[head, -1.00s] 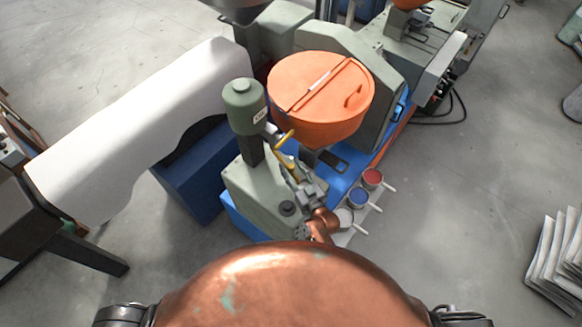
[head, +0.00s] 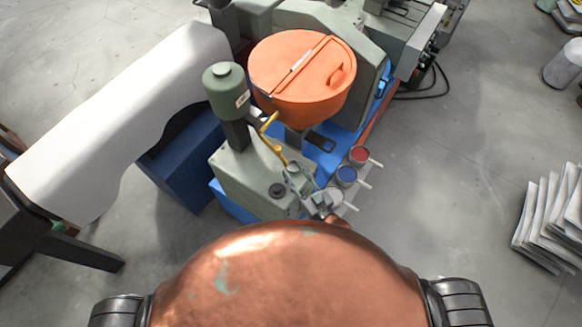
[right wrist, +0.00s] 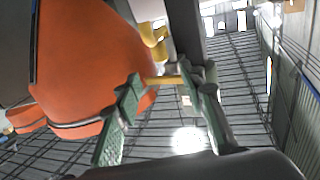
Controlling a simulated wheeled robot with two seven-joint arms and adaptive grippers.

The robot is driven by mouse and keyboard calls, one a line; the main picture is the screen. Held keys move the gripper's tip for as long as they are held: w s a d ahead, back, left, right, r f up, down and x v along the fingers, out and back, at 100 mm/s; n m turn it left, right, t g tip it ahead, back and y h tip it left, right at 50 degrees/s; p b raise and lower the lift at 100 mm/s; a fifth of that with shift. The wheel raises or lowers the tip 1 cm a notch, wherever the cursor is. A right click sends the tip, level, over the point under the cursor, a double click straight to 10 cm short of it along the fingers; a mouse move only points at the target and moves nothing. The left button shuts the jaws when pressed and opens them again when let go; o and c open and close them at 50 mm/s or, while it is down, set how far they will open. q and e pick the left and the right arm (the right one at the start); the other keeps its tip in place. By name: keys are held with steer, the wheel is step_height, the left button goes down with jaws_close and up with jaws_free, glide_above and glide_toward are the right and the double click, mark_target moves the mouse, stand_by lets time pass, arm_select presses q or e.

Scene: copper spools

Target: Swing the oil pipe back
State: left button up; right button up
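The yellow oil pipe (head: 270,140) is a thin bent tube beside the green cylinder (head: 226,92) on the grey-green machine housing (head: 245,180). Its upper bend lies near the left side of the orange round tub (head: 305,85). My right gripper (head: 297,172) is open at the pipe's lower end. In the right wrist view its green-padded fingers (right wrist: 165,95) stand apart, with a short length of yellow pipe (right wrist: 164,80) showing between their tips. I cannot tell whether they touch it. My left gripper is out of view.
Red, blue and white paint cans (head: 346,175) stand just right of my right gripper. A white-draped roll (head: 125,110) lies at the left. Stacked sheets (head: 550,220) lie on the floor at the right. Open floor lies between.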

mark_target(272, 147)
steer(key=shift+c, duration=0.4)
